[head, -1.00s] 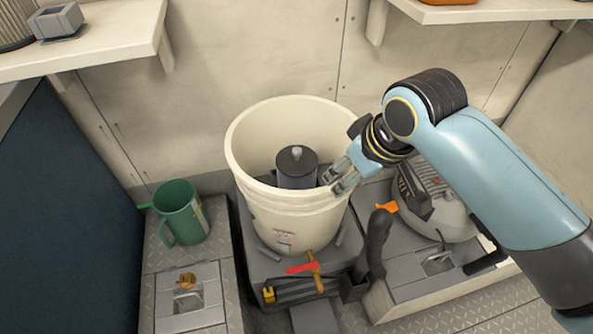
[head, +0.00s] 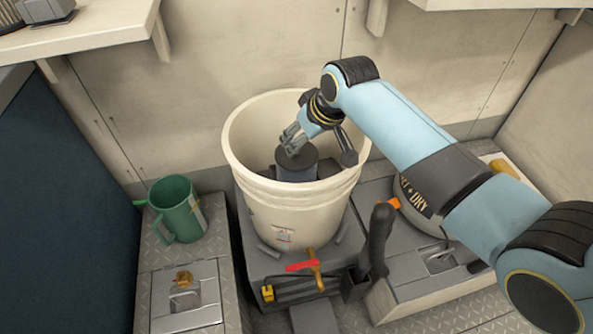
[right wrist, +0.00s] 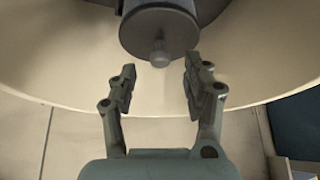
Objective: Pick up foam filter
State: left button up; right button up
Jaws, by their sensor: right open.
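A dark grey cylinder with a pale knob on top, which looks like the foam filter (head: 297,170), stands inside a cream bucket (head: 300,215). In the right wrist view, the filter (right wrist: 158,28) is at the top centre with its knob pointing toward my gripper. My right gripper (head: 292,143) is over the bucket at the filter's top. In the right wrist view, its two fingers (right wrist: 161,80) are apart and empty, with the knob just beyond the gap between their tips. The filter's lower part is hidden in the bucket. My left gripper is in neither view.
A green jug (head: 176,210) stands left of the bucket. A black-handled tool (head: 378,240) and a wet/dry vacuum (head: 415,200) are at the right. A red-handled valve (head: 305,266) is in front. Shelves (head: 85,30) hang above at the back wall.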

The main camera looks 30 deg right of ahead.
aim_at(297, 164)
jog(key=x, duration=0.3)
jog(key=shift+f+b, duration=0.15)
jog(key=shift+b, duration=0.25)
jog(key=shift+s, duration=0.1)
grip_shut()
